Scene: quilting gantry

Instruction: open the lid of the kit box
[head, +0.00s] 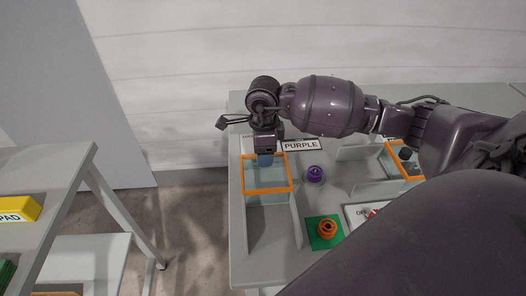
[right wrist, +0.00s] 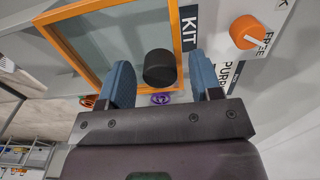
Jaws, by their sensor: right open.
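The kit box (head: 247,188) stands at the left of the grey table, with an orange-framed clear lid lying flat on top. In the right wrist view the orange frame (right wrist: 176,28), a black round knob (right wrist: 160,68) and a KIT label show. My right gripper (head: 265,160) is over the back part of this box, pointing down. In the right wrist view its two blue fingers (right wrist: 163,72) are apart, with the knob showing between them; whether they touch it I cannot tell. In the head view the gripper hides the knob. My left gripper is not in view.
A PURPLE label (head: 300,145) and a purple spool (head: 315,174) are right of the box. An orange spool (head: 327,229) sits on a green square. Another orange-framed box (head: 394,150) with a dark knob is farther right. Low grey dividers (head: 357,153) stand between.

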